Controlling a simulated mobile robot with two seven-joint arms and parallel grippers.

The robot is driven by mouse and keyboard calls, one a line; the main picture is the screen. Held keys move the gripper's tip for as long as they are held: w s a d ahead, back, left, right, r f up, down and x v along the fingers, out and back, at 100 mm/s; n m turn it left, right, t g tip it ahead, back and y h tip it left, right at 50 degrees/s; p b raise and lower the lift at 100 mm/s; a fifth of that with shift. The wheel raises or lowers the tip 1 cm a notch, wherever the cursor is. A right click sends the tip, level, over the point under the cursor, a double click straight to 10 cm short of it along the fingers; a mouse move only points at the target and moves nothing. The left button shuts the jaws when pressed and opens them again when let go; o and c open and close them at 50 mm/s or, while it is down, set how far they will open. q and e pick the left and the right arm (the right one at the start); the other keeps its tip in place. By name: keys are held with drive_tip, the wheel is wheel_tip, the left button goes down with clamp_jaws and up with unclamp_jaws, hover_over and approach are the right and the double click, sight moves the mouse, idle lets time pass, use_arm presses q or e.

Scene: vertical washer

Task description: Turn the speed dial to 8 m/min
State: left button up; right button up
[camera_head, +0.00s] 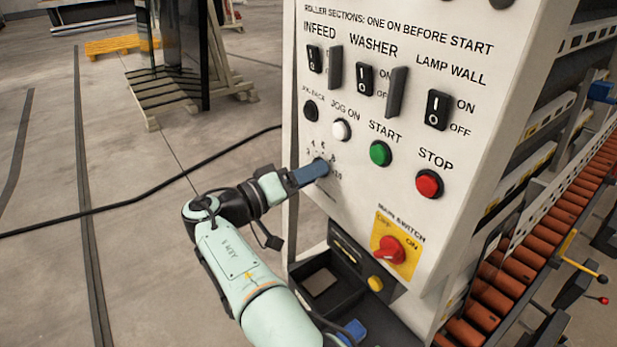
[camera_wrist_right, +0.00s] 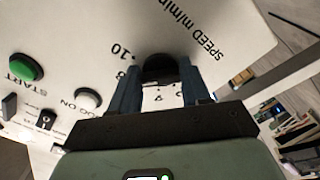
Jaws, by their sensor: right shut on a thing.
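The speed dial (camera_wrist_right: 160,68) is a small black knob on the cream control panel (camera_head: 350,190), with numbers printed around it. My right gripper (camera_head: 318,171) reaches the panel from the left and covers most of the dial in the head view. In the right wrist view the two blue fingers of this gripper (camera_wrist_right: 160,82) stand on either side of the knob, shut on it. The 10 and the words "SPEED m/min" are readable there. Which number the dial points to is hidden. My left gripper is not in view.
Above the dial sit a black button (camera_head: 310,110), the white jog button (camera_head: 341,130), the green start button (camera_head: 380,153) and the red stop button (camera_head: 429,184). The red main switch (camera_head: 389,250) is below right. Open floor lies left of the panel.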

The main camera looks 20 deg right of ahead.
idle(0.3)
drive_tip(key=o, duration=1.1)
drive_tip(key=shift+c, duration=0.2)
drive_tip(key=p+v, duration=0.1)
drive_tip(key=v, duration=1.2)
drive_tip(key=shift+a, duration=0.25)
